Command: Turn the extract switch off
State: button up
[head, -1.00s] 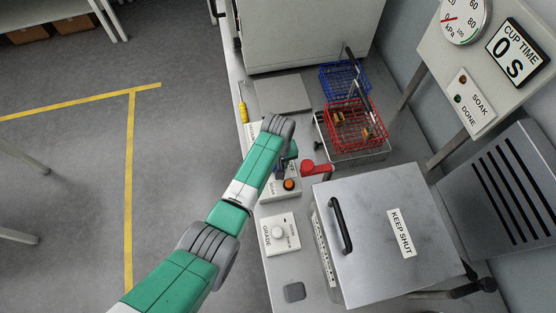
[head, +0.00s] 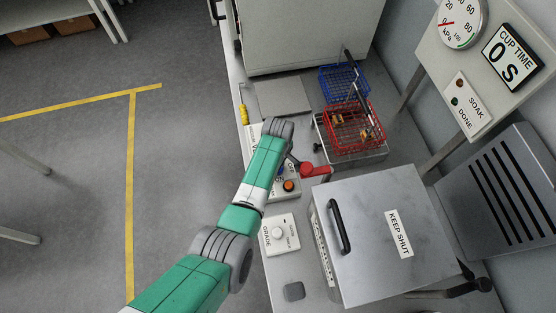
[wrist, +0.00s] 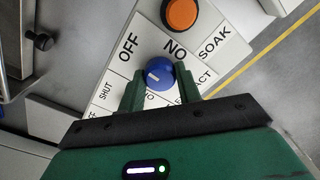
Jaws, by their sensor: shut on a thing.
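The extract switch is a round blue knob (wrist: 158,73) with a short white mark, on a white labelled panel in the wrist view. "OFF" and "NO" (seemingly ON) are printed beyond it, and "EXTRACT" is partly covered. My gripper (wrist: 160,82) has its two green fingers on either side of the knob and is shut on it. The white mark lies slanted on the knob; I cannot tell exactly which label it points to. In the head view my arm hides most of the gripper and the knob.
An orange button (wrist: 181,13) marked SOAK sits just beyond the knob. In the head view a red handle (head: 314,170) is close to the right of my gripper. The GRADE dial box (head: 279,235) and the KEEP SHUT lidded box (head: 375,235) stand nearer.

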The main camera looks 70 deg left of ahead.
jog(key=shift+r+n, duration=0.1)
jog(key=shift+n, duration=0.3)
jog(key=o, duration=1)
jog(key=shift+c, duration=0.2)
